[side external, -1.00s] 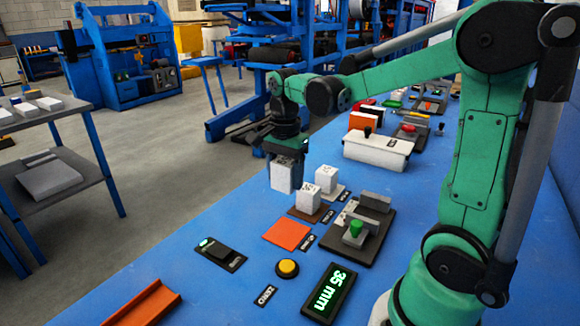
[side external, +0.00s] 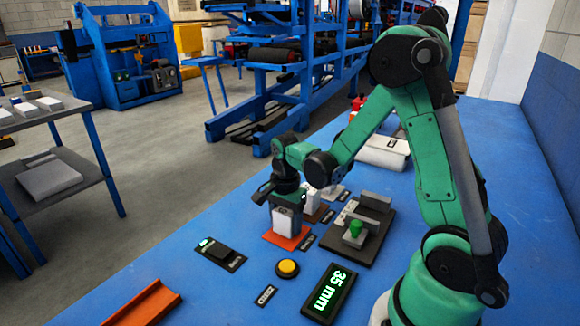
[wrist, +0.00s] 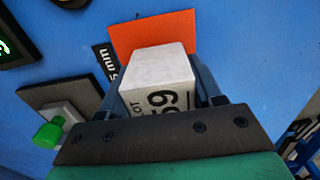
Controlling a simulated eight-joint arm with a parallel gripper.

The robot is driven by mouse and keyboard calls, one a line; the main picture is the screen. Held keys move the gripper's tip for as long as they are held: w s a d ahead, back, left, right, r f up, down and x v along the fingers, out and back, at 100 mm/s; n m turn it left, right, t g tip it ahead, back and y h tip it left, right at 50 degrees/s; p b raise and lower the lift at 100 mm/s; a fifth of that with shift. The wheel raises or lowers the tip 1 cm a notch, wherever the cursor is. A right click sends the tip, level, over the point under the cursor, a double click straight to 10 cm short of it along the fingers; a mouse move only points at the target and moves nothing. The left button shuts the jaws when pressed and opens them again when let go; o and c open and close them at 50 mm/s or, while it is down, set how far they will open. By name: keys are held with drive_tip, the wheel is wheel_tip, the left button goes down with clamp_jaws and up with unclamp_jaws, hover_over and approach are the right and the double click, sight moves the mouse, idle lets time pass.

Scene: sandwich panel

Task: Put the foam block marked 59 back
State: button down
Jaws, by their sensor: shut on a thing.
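The white foam block marked 59 (wrist: 158,80) is between the fingers of my gripper (wrist: 160,88), which is shut on it. In the side view the block (side external: 287,221) hangs upright below my gripper (side external: 287,207), at the orange square pad (side external: 280,241). I cannot tell whether its bottom touches the pad. In the wrist view the orange pad (wrist: 150,32) shows beyond the block, with a label reading "5 mm" beside it. Another white block (side external: 312,200) stands on a brown pad (side external: 325,213), partly hidden by my arm.
A dark fixture with a green knob (side external: 356,228) stands right of the pads. A yellow button (side external: 288,268), a display reading 35 mm (side external: 329,292), a black switch (side external: 221,254) and an orange channel (side external: 145,304) lie in front.

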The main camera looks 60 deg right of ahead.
sight(285, 211)
drive_tip(key=shift+f, duration=0.15)
drive_tip(key=shift+c, duration=0.8)
unclamp_jaws()
wheel_tip(285, 211, up, 12)
drive_tip(key=shift+a, duration=0.15)
drive_tip(key=s+a+n+t, duration=0.3)
drive_tip(key=a+n+t, duration=0.4)
drive_tip(key=n, duration=1.1)
drive_tip(key=a, duration=0.2)
drive_tip(key=shift+s+a+r, duration=0.15)
drive_tip(key=shift+a+r, duration=0.2)
drive_tip(key=shift+r, duration=0.05)
